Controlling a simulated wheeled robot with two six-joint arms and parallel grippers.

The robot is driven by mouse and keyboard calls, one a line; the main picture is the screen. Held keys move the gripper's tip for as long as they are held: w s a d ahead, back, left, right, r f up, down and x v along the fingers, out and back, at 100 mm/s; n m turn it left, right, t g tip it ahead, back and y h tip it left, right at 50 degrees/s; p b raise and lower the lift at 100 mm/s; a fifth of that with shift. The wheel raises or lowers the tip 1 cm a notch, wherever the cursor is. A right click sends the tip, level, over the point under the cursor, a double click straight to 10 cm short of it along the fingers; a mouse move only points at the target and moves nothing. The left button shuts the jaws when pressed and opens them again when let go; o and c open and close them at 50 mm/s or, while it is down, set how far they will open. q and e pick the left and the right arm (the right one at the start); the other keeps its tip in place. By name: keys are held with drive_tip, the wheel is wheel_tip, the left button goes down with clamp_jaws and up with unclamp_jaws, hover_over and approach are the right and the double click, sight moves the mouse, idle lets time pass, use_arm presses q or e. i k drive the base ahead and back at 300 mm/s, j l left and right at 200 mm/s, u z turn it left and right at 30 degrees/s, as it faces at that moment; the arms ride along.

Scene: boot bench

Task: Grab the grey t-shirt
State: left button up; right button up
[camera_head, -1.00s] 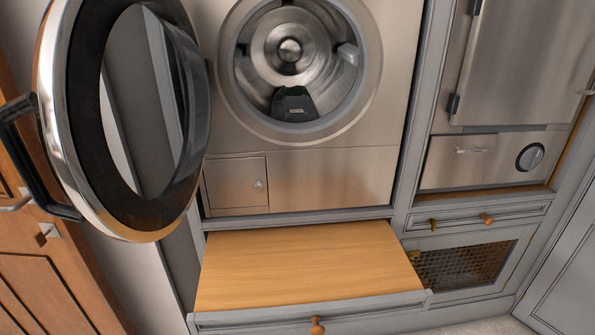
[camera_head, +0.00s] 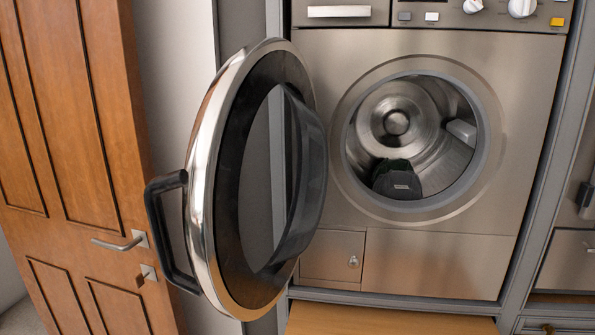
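A dark grey folded cloth (camera_head: 399,183), which looks like the grey t-shirt, lies at the bottom of the washing machine drum near the opening. A dark green item (camera_head: 391,166) shows just behind it, partly hidden; I cannot tell whether it is separate. The drum (camera_head: 398,122) is open to the front. Neither of my grippers is in the head view.
The round washer door (camera_head: 202,232) stands wide open to the left, its black handle (camera_head: 163,226) sticking out left. A wooden pull-out board (camera_head: 390,321) is below the machine. A brown wooden door (camera_head: 75,160) stands at far left.

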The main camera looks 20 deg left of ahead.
sight(399, 185)
drive_tip(key=i+j+z, duration=0.2)
drive_tip(key=j, duration=0.45)
drive_tip(key=j+z, duration=0.2)
drive_tip(key=j, duration=0.45)
drive_tip(key=i+j+z, duration=0.2)
drive_tip(key=j, duration=0.45)
drive_tip(key=k, duration=0.1)
